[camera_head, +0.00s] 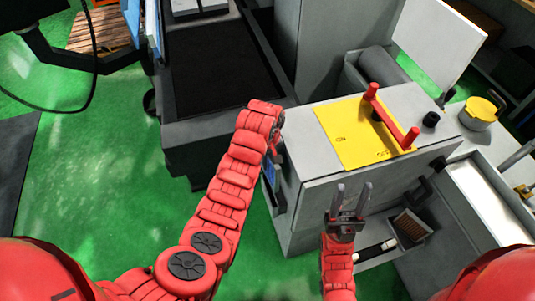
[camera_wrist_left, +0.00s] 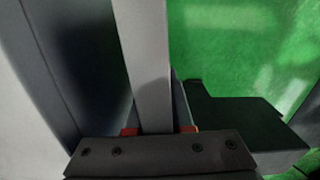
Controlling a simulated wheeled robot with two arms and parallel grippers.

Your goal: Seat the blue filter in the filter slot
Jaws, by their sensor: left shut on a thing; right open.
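My left gripper (camera_head: 276,153) is at the left side of the grey cabinet, its fingers mostly hidden by the arm. A blue patch, apparently the face of the blue filter (camera_head: 269,172), shows just below it. In the left wrist view the gripper (camera_wrist_left: 159,130) is shut on a thin, light-grey edge, apparently the filter's frame (camera_wrist_left: 148,60). A dark holder (camera_head: 276,200) on the cabinet's side, apparently the filter slot, is just below the blue patch. I cannot tell whether the filter is inside it. My right gripper (camera_head: 352,190) is open and empty, before the cabinet's front.
The grey cabinet (camera_head: 300,165) has a yellow plate (camera_head: 350,135) with a red handle (camera_head: 392,118) on top. A dark machine bed (camera_head: 215,65) stands behind my left arm. Right of my right gripper is an open tray (camera_head: 410,228). Green floor (camera_head: 110,180) is clear at left.

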